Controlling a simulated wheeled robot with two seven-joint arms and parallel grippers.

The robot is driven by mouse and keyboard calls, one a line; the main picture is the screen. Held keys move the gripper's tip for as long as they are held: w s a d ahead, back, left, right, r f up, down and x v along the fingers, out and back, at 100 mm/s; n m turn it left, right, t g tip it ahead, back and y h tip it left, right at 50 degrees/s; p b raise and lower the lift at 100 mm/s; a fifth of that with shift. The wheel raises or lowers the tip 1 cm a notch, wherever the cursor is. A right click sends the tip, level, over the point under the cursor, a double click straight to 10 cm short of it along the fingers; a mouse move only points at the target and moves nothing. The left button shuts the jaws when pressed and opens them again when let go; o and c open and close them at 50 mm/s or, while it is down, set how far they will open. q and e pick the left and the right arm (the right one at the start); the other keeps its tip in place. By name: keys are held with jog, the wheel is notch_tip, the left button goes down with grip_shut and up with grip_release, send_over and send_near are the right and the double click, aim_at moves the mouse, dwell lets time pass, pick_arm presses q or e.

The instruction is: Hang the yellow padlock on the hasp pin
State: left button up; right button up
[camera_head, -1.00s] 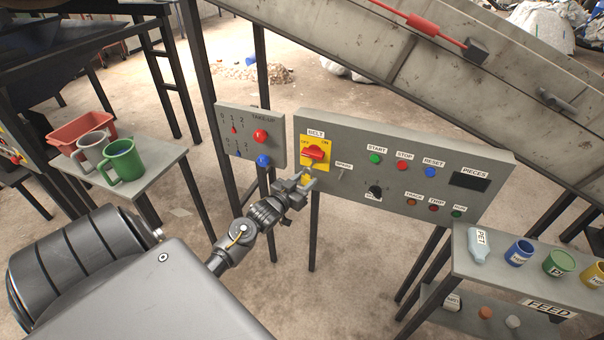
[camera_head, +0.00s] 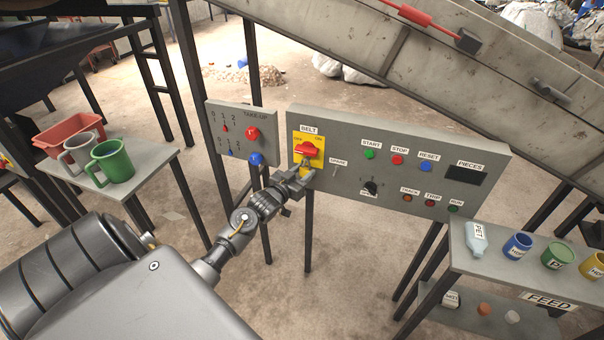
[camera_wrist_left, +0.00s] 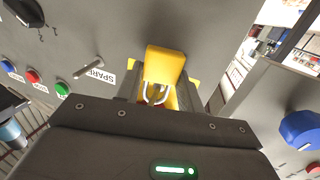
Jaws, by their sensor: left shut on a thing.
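The yellow padlock (camera_wrist_left: 166,62) is between the fingers of my left gripper (camera_wrist_left: 160,95) in the left wrist view, its pale shackle pointing down the picture. In the head view my left gripper (camera_head: 298,180) is shut on it, just below the yellow BELT switch plate (camera_head: 294,144) with its red knob (camera_head: 309,151). The padlock is mostly covered by the fingers there. I cannot make out the hasp pin clearly, nor whether the shackle touches it. My right gripper is not in view.
A bare SPARE pin (camera_wrist_left: 88,68) sticks out of the grey panel (camera_head: 450,200) beside the switch plate. The panel also has buttons and a black knob (camera_head: 370,187). A smaller TAKE-UP panel (camera_head: 216,130) stands at the left. Shelves with mugs and pots flank the panels.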

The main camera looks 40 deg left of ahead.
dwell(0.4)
pick_arm(q)
jog(key=o, duration=1.1)
jog(key=shift+s, duration=0.1)
jog(key=shift+s, duration=0.3)
jog(key=s, duration=0.6)
jog(key=s+d+b, duration=0.1)
jog(key=s, duration=0.3)
jog(key=shift+r, duration=0.3)
